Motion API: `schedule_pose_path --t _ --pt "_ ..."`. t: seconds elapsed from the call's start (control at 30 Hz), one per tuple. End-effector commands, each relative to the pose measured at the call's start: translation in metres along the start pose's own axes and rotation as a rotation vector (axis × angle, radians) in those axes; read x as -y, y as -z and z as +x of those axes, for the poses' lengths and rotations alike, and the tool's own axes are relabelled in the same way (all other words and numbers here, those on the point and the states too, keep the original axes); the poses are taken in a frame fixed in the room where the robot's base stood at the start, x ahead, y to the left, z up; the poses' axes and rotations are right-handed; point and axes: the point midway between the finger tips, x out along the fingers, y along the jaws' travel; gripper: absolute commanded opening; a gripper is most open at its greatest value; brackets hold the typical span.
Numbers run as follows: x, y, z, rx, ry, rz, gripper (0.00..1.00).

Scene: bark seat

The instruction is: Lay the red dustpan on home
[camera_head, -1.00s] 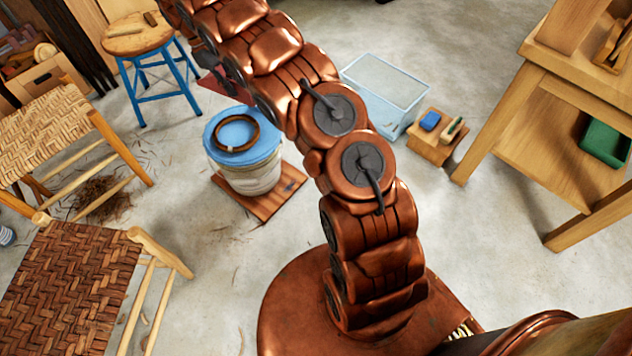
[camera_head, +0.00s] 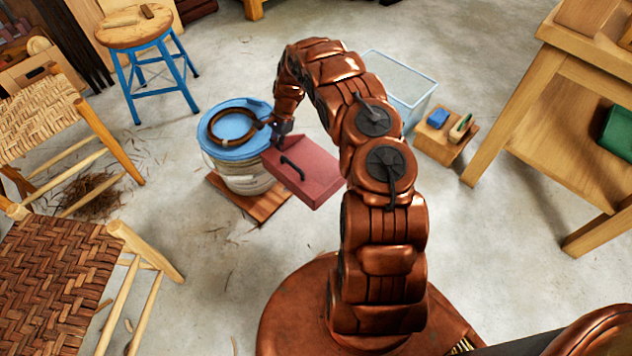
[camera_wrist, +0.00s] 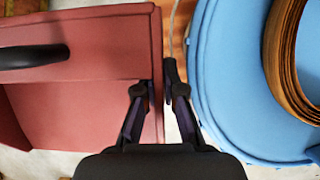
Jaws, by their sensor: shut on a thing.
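The red dustpan (camera_head: 318,172) is a boxy pan with a black handle on its upper face. It is beside the blue-lidded bucket, partly over the wooden board, apparently held above the floor. My gripper (camera_head: 283,128) is at the pan's edge nearest the bucket. In the wrist view, the dustpan (camera_wrist: 90,105) fills the left side, and my gripper (camera_wrist: 161,85) is shut on its right wall. My arm hides part of the pan's right end in the head view. No marking that reads as home can be made out.
The bucket's blue lid (camera_head: 235,122) carries a dark ring (camera_head: 213,138); the bucket stands on a wooden board (camera_head: 262,208). A clear bin (camera_head: 402,85) and small wooden block (camera_head: 440,145) lie right of my arm. Woven seats (camera_head: 60,270) stand left. Floor in front is open.

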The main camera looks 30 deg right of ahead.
Motion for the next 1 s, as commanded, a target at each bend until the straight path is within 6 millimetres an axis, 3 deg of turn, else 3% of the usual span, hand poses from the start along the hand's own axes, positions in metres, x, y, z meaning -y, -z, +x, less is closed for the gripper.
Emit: schedule_pose_path --t 0.03,0.13,0.33,0.6,0.83,1.0 --pt "-0.007 0.011 0.015 0.006 0.022 0.072 0.0" --pt "-0.014 0.03 0.034 0.006 0.081 0.213 0.0" --pt "-0.018 0.06 0.058 0.01 0.188 0.466 0.0" --pt "-0.027 0.091 0.083 0.014 0.293 0.716 0.0" --pt "-0.019 0.105 0.092 0.019 0.35 0.854 0.0" --pt "-0.029 0.134 0.11 0.022 0.437 1.064 0.0"
